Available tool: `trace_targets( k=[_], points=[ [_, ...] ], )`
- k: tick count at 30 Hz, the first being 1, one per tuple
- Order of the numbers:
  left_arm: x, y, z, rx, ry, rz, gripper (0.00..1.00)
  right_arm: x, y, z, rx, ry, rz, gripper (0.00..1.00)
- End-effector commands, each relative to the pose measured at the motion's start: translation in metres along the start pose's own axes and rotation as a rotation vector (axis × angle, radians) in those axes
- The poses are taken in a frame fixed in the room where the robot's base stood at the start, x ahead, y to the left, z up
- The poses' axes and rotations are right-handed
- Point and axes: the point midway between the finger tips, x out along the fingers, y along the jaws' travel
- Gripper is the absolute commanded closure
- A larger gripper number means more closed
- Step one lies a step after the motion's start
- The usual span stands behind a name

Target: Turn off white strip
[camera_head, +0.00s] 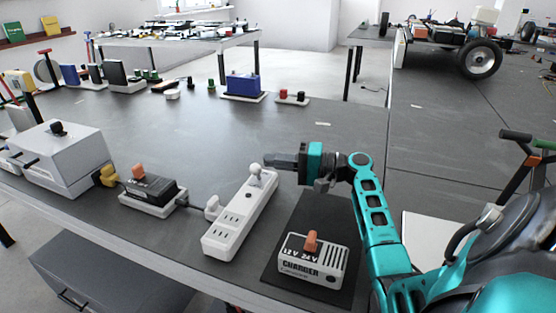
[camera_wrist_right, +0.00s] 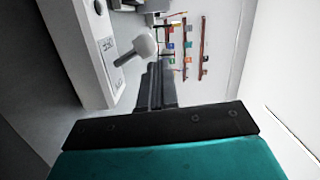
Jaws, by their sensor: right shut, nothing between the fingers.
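The white strip (camera_head: 224,236) lies on the dark table with several outlets along its top. A white round-ended switch lever (camera_head: 256,170) stands up from its far end. In the right wrist view the strip (camera_wrist_right: 72,42) is at the left, and its lever (camera_wrist_right: 142,47) sticks out toward the fingers. My right gripper (camera_head: 270,160) is shut and empty, beside the lever at the strip's far end. Its closed fingers (camera_wrist_right: 156,72) show close to the lever; I cannot tell whether they touch it. My left gripper is not in view.
A white charger (camera_head: 312,262) with an orange switch sits on a dark mat right of the strip. A black-and-white box (camera_head: 150,190) with an orange switch and a grey box (camera_head: 62,160) stand left. A blue battery (camera_head: 244,85) is farther back. The table's middle is clear.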

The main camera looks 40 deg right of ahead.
Motion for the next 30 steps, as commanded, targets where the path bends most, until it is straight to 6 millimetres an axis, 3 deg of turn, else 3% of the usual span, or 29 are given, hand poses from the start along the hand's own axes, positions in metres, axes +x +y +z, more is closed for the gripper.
trace_targets(
  k=[8,21,30],
  points=[
    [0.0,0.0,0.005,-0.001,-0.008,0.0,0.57,-0.007,0.001,-0.001,0.001,0.001,0.001,1.0],
    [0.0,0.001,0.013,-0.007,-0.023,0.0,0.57,-0.095,0.001,-0.001,0.001,0.002,0.003,1.0],
    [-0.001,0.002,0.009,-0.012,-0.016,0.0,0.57,-0.128,0.0,0.0,0.0,0.001,0.001,1.0]
  ],
)
